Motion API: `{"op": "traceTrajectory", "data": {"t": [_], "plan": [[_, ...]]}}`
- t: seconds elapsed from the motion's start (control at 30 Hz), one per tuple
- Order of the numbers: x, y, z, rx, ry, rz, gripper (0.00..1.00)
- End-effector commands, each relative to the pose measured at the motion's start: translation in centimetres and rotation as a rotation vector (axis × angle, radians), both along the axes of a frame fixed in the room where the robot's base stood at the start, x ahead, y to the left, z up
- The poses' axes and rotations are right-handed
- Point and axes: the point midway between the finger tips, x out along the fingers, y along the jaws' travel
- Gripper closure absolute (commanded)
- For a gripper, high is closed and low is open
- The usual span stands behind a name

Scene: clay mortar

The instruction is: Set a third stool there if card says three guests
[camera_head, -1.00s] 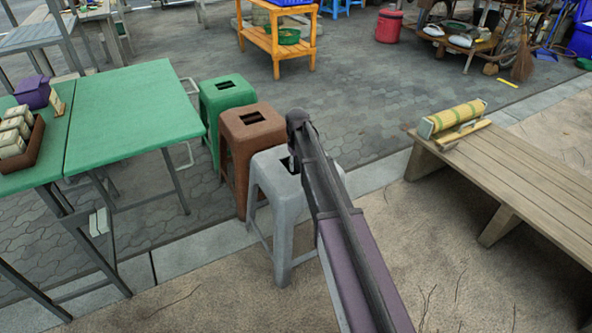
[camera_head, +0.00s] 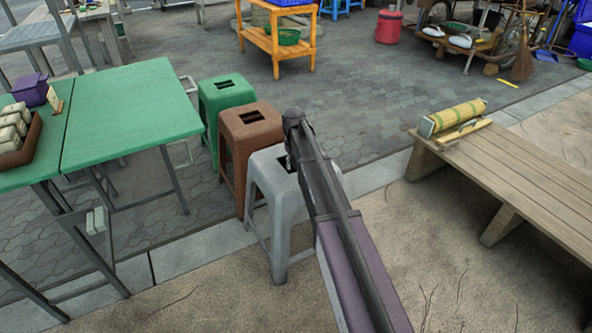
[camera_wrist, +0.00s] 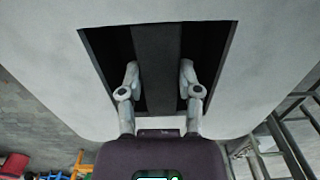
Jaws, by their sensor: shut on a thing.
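A grey stool (camera_head: 267,185) stands at the front of a row, close beside a brown stool (camera_head: 250,125), with a green stool (camera_head: 222,97) behind that. My gripper (camera_wrist: 159,72) is shut on the grey stool; in the wrist view its fingers reach into the seat's slot (camera_wrist: 218,40), on both sides of the middle bar. In the head view my arm covers the right part of this stool and hides the fingers. A small card (camera_head: 54,102) stands on the green table; its writing is too small to read. I cannot tell whether the grey stool's feet touch the ground.
The green table (camera_head: 130,110) is left of the stools, with a brown tray (camera_head: 30,143) of pale blocks and a purple container (camera_head: 30,90). A wooden bench (camera_head: 510,180) with a rolled mat (camera_head: 455,117) is at right. Paving between is clear.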

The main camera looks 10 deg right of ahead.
Motion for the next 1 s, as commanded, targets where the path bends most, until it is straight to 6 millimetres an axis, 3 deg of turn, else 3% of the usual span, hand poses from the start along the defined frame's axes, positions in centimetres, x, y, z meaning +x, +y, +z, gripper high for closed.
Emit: {"op": "traceTrajectory", "data": {"t": [0.23, 0.83, 0.87, 0.97, 1.0], "plan": [[0.0, 0.0, -1.8, 0.0, 0.0, 0.0, 1.0], [0.0, 0.1, -2.3, 0.0, 0.0, 0.001, 1.0], [0.0, 0.1, -2.3, 0.0, 0.0, 0.001, 0.49], [0.0, 0.1, -2.2, 0.0, 0.0, 0.001, 0.21], [0.0, 0.1, -2.2, 0.0, 0.0, 0.001, 0.21]]}}
